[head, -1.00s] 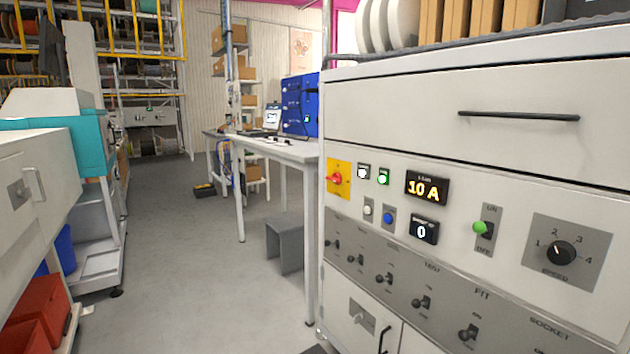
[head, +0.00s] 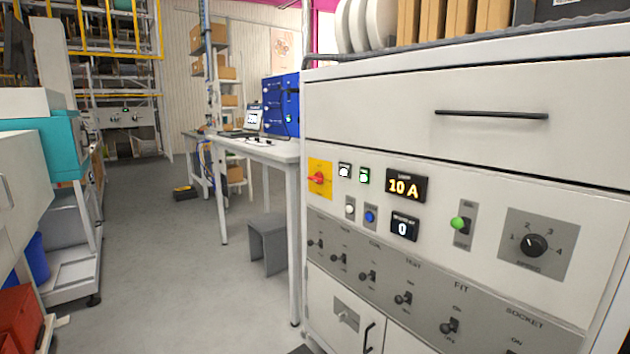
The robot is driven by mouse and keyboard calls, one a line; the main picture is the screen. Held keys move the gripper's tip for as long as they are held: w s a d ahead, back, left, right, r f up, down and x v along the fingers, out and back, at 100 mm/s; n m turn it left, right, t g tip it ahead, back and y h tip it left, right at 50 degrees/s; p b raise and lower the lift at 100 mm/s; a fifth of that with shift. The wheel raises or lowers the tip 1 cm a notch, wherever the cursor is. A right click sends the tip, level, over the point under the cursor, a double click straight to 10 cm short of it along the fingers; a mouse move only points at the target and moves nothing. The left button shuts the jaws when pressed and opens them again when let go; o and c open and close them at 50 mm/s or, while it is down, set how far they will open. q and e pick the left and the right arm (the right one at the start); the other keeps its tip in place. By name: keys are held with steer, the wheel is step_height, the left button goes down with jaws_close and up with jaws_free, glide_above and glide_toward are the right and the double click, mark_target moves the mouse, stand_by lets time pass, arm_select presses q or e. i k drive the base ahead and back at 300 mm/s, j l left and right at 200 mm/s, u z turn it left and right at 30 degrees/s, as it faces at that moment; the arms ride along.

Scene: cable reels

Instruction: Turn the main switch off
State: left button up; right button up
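The main switch (head: 319,179) is a red rotary handle on a yellow plate, at the left end of the white cabinet's control panel in the head view. Its red handle looks roughly horizontal. A display (head: 407,186) reads 10 A, and a lower display (head: 404,226) reads 0. Neither of my grippers is in view.
The cabinet (head: 420,130) fills the right side, with a drawer handle (head: 491,115) and a green-tipped toggle (head: 458,223). A grey stool (head: 268,245) and a workbench (head: 255,147) stand beyond. Open floor (head: 170,270) lies left of the cabinet.

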mark_target(318, 178)
steer(key=i+j+z, duration=0.55)
steer(key=i+j, duration=0.25)
